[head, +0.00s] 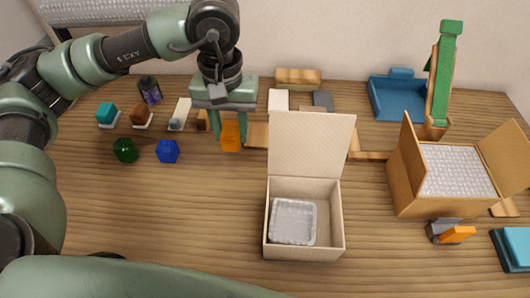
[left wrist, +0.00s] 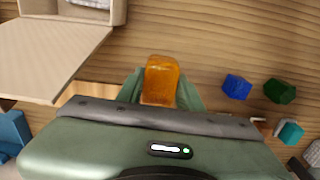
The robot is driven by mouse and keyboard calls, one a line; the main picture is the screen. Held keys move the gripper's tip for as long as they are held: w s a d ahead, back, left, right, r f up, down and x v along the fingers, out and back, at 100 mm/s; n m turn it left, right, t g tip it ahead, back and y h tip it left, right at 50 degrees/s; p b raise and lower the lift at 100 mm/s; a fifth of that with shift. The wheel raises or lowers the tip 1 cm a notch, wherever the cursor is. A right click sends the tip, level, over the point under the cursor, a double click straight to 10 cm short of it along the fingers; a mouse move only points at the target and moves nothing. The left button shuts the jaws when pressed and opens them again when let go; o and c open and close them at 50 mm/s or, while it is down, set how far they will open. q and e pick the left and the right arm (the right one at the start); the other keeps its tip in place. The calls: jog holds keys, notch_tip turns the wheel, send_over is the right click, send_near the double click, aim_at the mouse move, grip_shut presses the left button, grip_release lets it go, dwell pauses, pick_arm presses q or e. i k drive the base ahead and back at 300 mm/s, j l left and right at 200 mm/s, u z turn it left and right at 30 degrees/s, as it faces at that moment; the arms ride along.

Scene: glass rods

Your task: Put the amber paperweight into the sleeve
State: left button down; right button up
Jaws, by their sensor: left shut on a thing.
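The amber paperweight (head: 231,137) is an orange block held between the fingers of my left gripper (head: 233,128). It hangs below the gripper near the back middle of the table; whether it clears the wood is hard to tell. In the left wrist view the paperweight (left wrist: 161,77) sticks out past the green fingers. To its right in the head view, an open light-wood box (head: 271,241) with its lid raised holds a translucent, pale square piece with a rim (head: 293,222), which looks like the sleeve. My right gripper is out of view.
Dark green (head: 125,150) and blue (head: 168,151) pieces lie left of the paperweight. A cardboard box (head: 415,200) with bubble lining and open flaps stands right, near a blue tray (head: 393,100). Bare wood lies left of the light-wood box.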

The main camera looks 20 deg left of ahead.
aim_at(293, 226)
jog(key=k+l+u, duration=0.15)
jog(key=l, duration=0.3)
jog(key=k+l+u, duration=0.15)
jog(key=k+l, duration=0.2)
jog(key=l+u, duration=0.35)
jog(key=l, duration=1.05)
